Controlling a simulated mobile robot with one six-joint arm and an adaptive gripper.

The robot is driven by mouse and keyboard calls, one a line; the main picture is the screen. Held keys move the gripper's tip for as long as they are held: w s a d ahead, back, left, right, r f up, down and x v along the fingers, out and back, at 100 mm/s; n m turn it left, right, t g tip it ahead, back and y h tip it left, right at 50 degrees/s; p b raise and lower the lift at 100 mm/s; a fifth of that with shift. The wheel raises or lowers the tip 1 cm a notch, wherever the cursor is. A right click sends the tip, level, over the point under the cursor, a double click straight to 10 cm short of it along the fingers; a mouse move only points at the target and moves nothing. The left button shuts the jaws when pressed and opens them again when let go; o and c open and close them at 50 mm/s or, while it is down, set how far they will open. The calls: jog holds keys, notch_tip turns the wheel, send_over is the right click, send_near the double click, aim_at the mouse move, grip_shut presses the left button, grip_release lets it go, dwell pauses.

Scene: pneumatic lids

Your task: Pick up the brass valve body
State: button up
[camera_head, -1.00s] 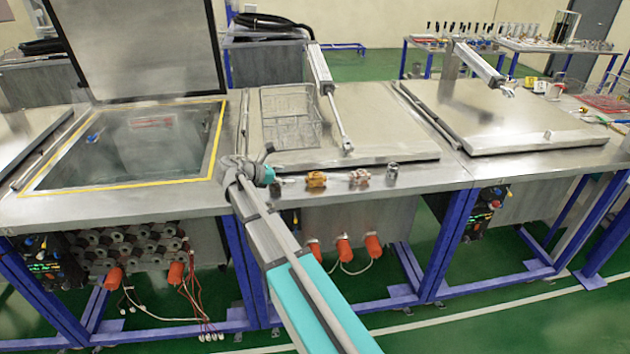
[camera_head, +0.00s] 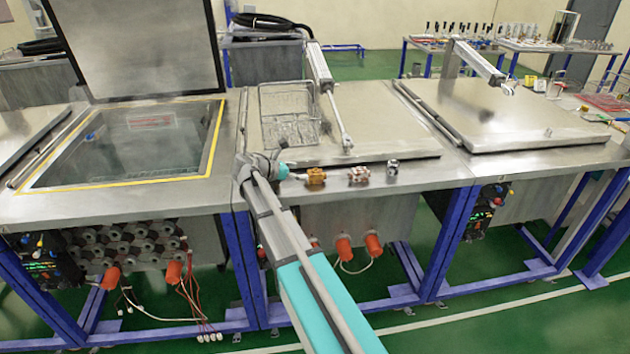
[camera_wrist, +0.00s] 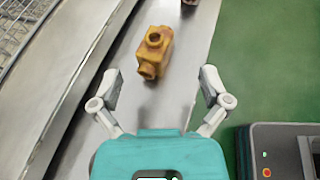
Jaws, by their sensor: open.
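The brass valve body (camera_head: 316,177) is a small yellow-gold block on the front strip of the steel bench, left of a copper-coloured fitting. In the wrist view the brass valve body (camera_wrist: 155,52) lies ahead of my gripper (camera_wrist: 160,88), roughly centred between the two fingers but beyond their tips. My gripper is open and empty. In the head view my gripper (camera_head: 292,172) is just left of the brass valve body, partly hidden by my own wrist.
A copper-coloured fitting (camera_head: 358,175) and a grey metal fitting (camera_head: 393,167) stand to the right on the same strip. A wire basket (camera_head: 288,115) sits on the closed lid behind (camera_head: 385,140). The bench edge drops to the green floor.

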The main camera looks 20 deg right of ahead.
aim_at(313, 173)
jog(key=shift+b+x, duration=0.4)
jog(key=shift+x, duration=1.2)
jog(key=shift+f+b+x, duration=0.25)
jog(key=shift+b+x, duration=0.7)
jog(key=shift+x, duration=0.9)
jog(key=shift+d+f, duration=0.2)
jog(key=shift+d, duration=0.5)
jog(key=shift+a, duration=0.1)
grip_shut()
